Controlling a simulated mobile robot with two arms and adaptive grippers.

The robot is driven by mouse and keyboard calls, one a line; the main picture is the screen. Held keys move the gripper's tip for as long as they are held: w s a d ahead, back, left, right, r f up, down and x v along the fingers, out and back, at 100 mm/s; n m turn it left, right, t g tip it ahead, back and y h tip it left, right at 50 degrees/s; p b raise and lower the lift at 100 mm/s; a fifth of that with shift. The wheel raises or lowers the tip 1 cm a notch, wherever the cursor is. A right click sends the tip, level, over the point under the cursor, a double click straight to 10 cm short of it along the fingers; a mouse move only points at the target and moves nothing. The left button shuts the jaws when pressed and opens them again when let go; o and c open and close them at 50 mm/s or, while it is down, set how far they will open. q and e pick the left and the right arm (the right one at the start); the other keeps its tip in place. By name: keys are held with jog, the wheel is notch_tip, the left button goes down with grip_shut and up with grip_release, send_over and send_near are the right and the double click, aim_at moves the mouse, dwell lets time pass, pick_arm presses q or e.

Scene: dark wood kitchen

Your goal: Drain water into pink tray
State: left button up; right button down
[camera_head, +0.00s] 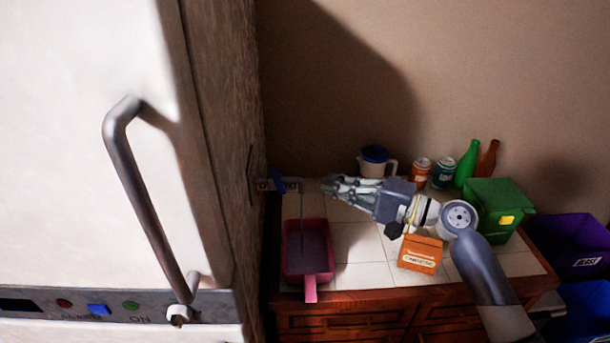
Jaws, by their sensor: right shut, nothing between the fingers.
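The pink tray (310,290) sits on the white tiled counter top, close beside the tall appliance, with its handle toward the front edge. A small blue piece (278,181) shows at the back left above the tray, next to a partly hidden white label. A thin bluish vertical streak (302,225), which looks like water, runs from near there down into the tray. My right gripper (326,186) is shut and empty, pointing left above the counter, right of the blue piece and apart from it. My left gripper is out of view.
A large white appliance (60,150) with a metal handle (145,190) fills the left. An orange box (420,253), a blue-lidded jug (373,168), cans (444,173), bottles (466,165) and a green box (495,210) stand on the counter (362,255). Purple and blue bins are at right.

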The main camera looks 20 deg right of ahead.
aim_at(280, 177)
jog(key=a+p, duration=0.1)
jog(key=a, duration=0.1)
jog(key=w+a+p, duration=0.1)
jog(key=a, duration=0.1)
jog(key=w+a+p, duration=0.1)
jog(key=a, duration=0.1)
jog(key=shift+r, duration=0.1)
jog(key=shift+w+a, duration=0.1)
jog(key=shift+a, duration=0.05)
